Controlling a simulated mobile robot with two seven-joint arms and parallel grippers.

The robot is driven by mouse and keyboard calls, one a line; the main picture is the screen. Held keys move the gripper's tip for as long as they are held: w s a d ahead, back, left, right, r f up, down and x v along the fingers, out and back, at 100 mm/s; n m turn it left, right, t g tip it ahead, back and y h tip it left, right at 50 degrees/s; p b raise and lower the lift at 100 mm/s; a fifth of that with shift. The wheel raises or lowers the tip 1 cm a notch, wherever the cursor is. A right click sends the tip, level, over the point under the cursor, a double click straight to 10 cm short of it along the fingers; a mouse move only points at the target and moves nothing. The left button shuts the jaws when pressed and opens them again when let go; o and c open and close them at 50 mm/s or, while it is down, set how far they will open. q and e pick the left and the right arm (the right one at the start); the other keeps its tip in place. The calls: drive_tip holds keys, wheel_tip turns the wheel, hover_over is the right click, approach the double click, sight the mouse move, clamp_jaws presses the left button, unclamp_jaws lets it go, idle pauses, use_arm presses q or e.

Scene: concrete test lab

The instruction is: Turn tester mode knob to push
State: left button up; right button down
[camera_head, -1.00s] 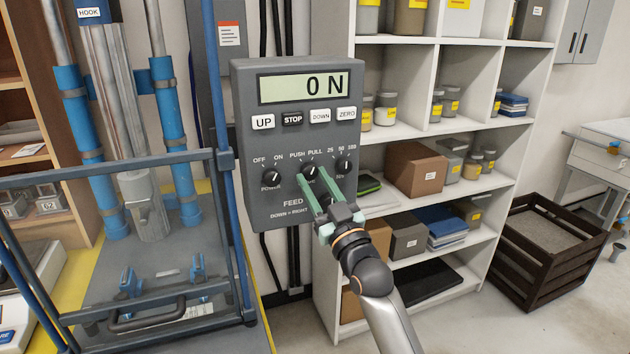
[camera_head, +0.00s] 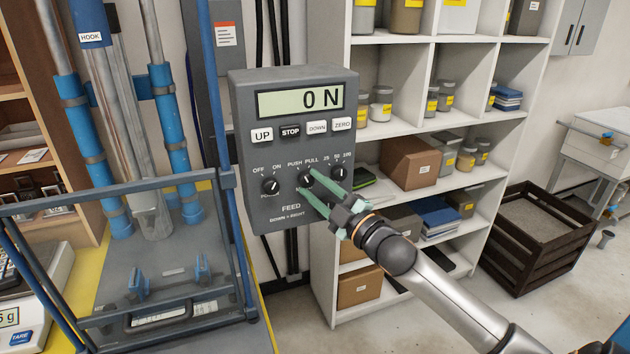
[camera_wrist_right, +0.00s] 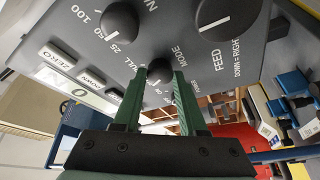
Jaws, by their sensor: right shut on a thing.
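The grey tester control box (camera_head: 246,215) hangs left of the middle in the head view, its display reading "0 N". The mode knob (camera_head: 306,177) is the middle one of three in its lower row, under the PUSH and PULL labels. My right gripper (camera_head: 306,181) reaches in from the lower right and is shut on this knob, one green finger on each side. In the right wrist view the dark mode knob (camera_wrist_right: 160,71) sits between the fingertips of the gripper (camera_wrist_right: 161,76). The fingers partly hide the knob, and I cannot tell its pointer's exact direction. My left gripper is not in view.
The power knob (camera_head: 270,186) and a range knob (camera_head: 339,173) flank the mode knob closely. Buttons including STOP (camera_head: 290,131) sit above. The caged test frame (camera_head: 170,178) stands left, white shelving (camera_head: 342,85) behind right, and a dark crate (camera_head: 520,262) on the floor.

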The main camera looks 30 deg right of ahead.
drive_tip(key=shift+n, duration=0.6)
drive_tip(key=shift+g, duration=0.3)
drive_tip(key=shift+c, duration=2.3)
unclamp_jaws()
drive_tip(key=shift+s, duration=0.1)
drive_tip(key=shift+s+d+f, duration=0.1)
drive_tip(key=shift+s, duration=0.15)
drive_tip(key=s+d+f+b, duration=0.1)
drive_tip(key=s, duration=1)
drive_tip(key=shift+s+d+f+b, duration=0.15)
drive_tip(key=shift+s+d+b, duration=0.15)
drive_tip(key=shift+b, duration=0.05)
